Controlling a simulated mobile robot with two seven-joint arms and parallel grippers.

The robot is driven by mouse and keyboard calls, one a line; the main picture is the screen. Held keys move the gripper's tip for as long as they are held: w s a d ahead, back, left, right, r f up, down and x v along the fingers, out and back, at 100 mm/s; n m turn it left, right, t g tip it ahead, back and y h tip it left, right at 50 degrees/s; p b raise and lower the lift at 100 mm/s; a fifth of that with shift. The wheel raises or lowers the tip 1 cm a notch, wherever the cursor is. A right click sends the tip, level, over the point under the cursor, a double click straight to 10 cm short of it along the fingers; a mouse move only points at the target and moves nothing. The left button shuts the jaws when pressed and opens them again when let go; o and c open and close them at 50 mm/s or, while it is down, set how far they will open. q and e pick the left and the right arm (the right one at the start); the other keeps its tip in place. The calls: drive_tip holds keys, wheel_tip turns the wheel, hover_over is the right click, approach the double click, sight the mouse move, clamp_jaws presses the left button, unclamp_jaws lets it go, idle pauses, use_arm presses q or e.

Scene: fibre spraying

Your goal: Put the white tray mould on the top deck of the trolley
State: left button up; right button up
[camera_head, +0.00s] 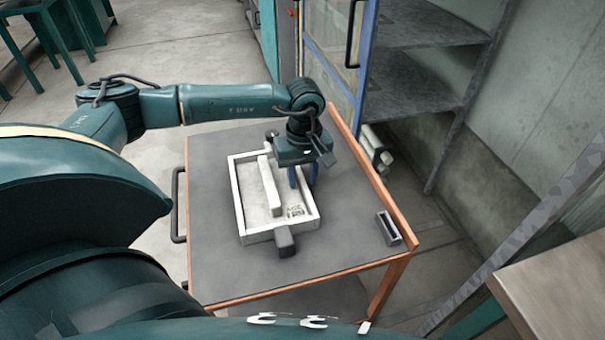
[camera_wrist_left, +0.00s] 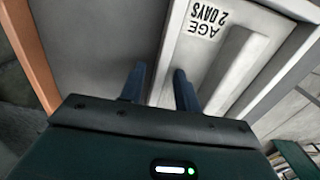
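The white tray mould (camera_head: 237,192) lies flat on the grey top deck (camera_head: 222,270) of the trolley. It has a raised white bar inside, a dark grip at the near and far ends, and a label reading "AGE 2 DAYS" (camera_wrist_left: 207,18). My left gripper (camera_head: 302,178) points down at the mould's right side. In the left wrist view, its two blue fingers (camera_wrist_left: 158,88) stand apart on either side of the mould's wall (camera_wrist_left: 172,55). They look open, with a small gap beside the wall. My right gripper is out of view.
A small dark open-topped holder (camera_head: 388,229) sits at the deck's right near corner. A raised orange edge (camera_head: 374,178) runs along the right side. Bare deck lies around the mould. Grey shelving (camera_head: 420,80) stands behind, and a wooden surface (camera_head: 560,290) at lower right.

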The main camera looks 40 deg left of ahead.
use_arm(q)
wheel_tip(320, 180, up, 12)
drive_tip(key=shift+b, duration=0.4)
drive_tip(key=shift+w, duration=0.1)
idle(0.5)
